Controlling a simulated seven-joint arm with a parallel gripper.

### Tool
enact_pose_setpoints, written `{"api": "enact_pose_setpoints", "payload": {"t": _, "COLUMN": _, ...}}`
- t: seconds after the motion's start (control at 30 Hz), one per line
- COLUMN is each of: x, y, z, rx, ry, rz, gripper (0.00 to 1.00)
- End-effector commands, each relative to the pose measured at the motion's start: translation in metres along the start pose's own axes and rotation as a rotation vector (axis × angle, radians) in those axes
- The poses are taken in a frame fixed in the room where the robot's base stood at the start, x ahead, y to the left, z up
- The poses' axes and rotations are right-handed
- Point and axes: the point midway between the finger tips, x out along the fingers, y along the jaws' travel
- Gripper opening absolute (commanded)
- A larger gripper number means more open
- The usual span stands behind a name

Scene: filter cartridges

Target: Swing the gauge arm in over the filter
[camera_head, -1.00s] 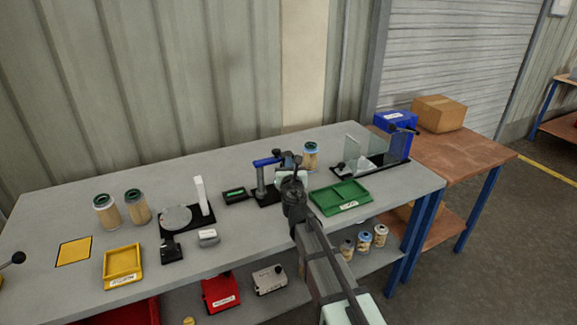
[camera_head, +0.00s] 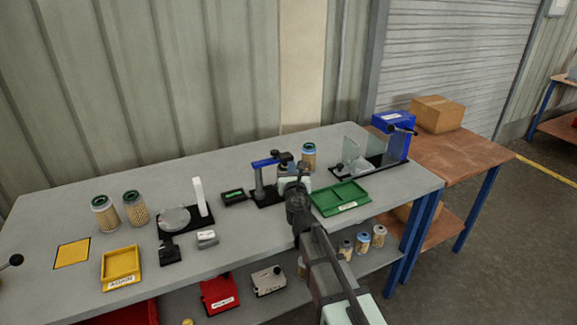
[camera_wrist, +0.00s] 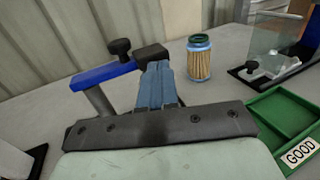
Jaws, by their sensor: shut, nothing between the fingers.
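The gauge arm is a blue bar (camera_head: 265,162) on a grey post (camera_head: 259,182) with a black base; in the wrist view the blue bar (camera_wrist: 103,75) carries a black knob and a black end block (camera_wrist: 151,55). My gripper (camera_wrist: 158,75) is shut and empty, its blue-grey fingers close to that end block; I cannot tell whether they touch it. In the head view my own wrist hides most of the fingers.
A green tray (camera_head: 340,208) labelled GOOD lies right of my gripper. A clear-panelled fixture (camera_head: 371,176) stands behind it. Two filters (camera_head: 105,214), a yellow tray (camera_head: 122,284) and a turntable (camera_head: 174,219) are at left. A small black display box (camera_head: 233,197) sits left of the gauge.

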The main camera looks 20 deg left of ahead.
Motion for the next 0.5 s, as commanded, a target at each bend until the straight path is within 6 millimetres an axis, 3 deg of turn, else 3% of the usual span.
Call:
{"api": "enact_pose_setpoints", "payload": {"t": 0.03, "x": -0.014, "y": -0.004, "z": 0.000, "rx": 0.000, "ry": 0.000, "rz": 0.000, "gripper": 0.00}}
{"api": "enact_pose_setpoints", "payload": {"t": 0.3, "x": -0.065, "y": -0.023, "z": 0.000, "rx": 0.000, "ry": 0.000, "rz": 0.000, "gripper": 0.00}}
{"api": "enact_pose_setpoints", "payload": {"t": 0.5, "x": -0.094, "y": -0.035, "z": 0.000, "rx": 0.000, "ry": 0.001, "rz": 0.001, "gripper": 0.00}}
